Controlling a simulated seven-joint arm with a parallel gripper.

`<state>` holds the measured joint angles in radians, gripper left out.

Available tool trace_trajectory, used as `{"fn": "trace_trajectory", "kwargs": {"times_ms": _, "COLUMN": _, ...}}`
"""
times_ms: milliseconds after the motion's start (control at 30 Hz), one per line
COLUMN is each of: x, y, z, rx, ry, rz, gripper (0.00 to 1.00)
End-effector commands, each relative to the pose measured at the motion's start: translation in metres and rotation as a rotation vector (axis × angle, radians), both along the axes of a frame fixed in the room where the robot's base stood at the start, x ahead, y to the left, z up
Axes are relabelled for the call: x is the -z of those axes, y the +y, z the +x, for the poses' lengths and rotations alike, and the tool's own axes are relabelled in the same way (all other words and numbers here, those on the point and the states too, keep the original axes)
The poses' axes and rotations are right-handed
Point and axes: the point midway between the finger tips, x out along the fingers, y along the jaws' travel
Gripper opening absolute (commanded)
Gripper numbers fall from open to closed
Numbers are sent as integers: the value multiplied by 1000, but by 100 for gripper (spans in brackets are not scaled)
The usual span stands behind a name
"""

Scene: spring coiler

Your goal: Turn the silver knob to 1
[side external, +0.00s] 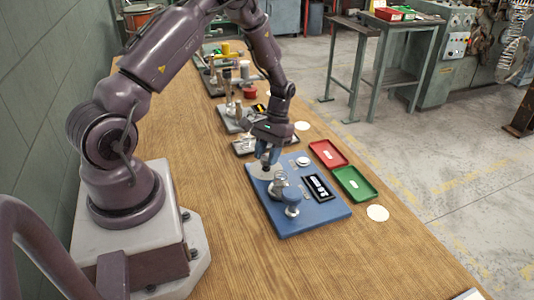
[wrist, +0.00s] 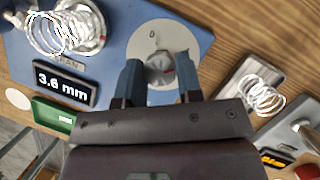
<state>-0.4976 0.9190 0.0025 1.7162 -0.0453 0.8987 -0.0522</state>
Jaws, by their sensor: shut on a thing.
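The silver knob (wrist: 160,68) sits on a pale round dial (wrist: 143,40) on the blue panel (wrist: 115,30). A small mark like a 0 shows on the dial above the knob. A small red mark shows on the knob's right part. My gripper (wrist: 161,80) has its two blue fingers on either side of the knob and is shut on it. In the side external view my gripper (side external: 268,162) is low over the panel's far left part and hides most of the knob. The panel's display (wrist: 65,80) reads 3.6 mm.
A coiled spring (wrist: 65,32) sits on the panel. A red tray (side external: 328,153) and a green tray (side external: 354,183) lie right of the panel. Other devices, one with a spring (wrist: 262,95), stand behind it. The wooden table (side external: 220,190) is clear at left.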

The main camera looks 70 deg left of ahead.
Motion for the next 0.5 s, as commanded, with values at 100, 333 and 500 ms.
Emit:
{"fn": "trace_trajectory", "kwargs": {"times_ms": 100, "x": -1, "y": 1, "z": 0, "rx": 12, "ry": -1, "rz": 2, "gripper": 10}}
{"fn": "trace_trajectory", "kwargs": {"times_ms": 333, "x": -1, "y": 1, "z": 0, "rx": 17, "ry": -1, "rz": 2, "gripper": 10}}
{"fn": "trace_trajectory", "kwargs": {"times_ms": 500, "x": -1, "y": 1, "z": 0, "rx": 16, "ry": -1, "rz": 2, "gripper": 36}}
